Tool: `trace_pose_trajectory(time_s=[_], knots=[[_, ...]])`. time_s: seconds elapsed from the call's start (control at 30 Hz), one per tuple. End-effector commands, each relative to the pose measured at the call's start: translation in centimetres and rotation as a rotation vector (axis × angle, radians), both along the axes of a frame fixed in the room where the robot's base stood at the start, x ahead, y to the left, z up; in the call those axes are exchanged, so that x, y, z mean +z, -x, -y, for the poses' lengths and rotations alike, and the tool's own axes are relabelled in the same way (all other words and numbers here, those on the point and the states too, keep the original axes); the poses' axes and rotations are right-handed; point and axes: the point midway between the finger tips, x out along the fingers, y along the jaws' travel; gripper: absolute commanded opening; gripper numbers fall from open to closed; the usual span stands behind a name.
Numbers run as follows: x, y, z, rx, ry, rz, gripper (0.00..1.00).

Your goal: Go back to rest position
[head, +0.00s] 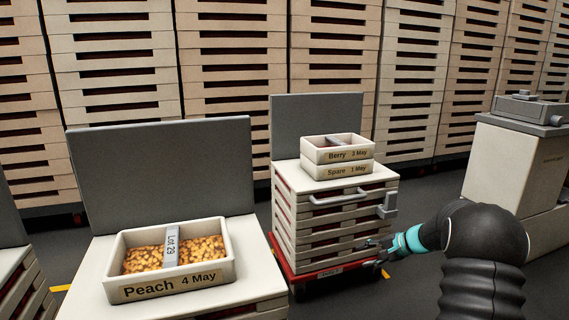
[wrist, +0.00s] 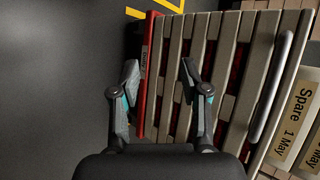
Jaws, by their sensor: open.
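My gripper (wrist: 160,82) is open and empty in the wrist view, its two fingers apart in front of the slatted side of a tray stack on a red base. In the head view my gripper (head: 378,257) is small and dark at the end of my arm, beside the lower right of that tray stack (head: 325,232). Nothing is between the fingers. I cannot tell whether a fingertip touches the stack.
Spare (head: 336,170) and Berry (head: 337,149) boxes sit on the stack, which has a handle (head: 340,197) and a latch (head: 387,205). The Peach tray (head: 172,286) holds orange pieces and a Lot 29 bar (head: 171,247). A pale cabinet (head: 512,165) stands right. Dark floor (head: 419,290) is free near my gripper.

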Motion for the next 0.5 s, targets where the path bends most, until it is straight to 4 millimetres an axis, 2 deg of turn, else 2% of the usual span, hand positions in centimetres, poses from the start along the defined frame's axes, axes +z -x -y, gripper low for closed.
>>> trace_pose_trajectory(time_s=[0.03, 0.2, 0.5], knots=[[0.8, 1.8, -0.8, 0.028, 0.038, -0.025, 0.46], [2.8, 8.2, -2.8, 0.133, 0.186, -0.104, 0.46], [7.6, 19.2, -5.3, 0.303, 0.449, -0.159, 0.46]])
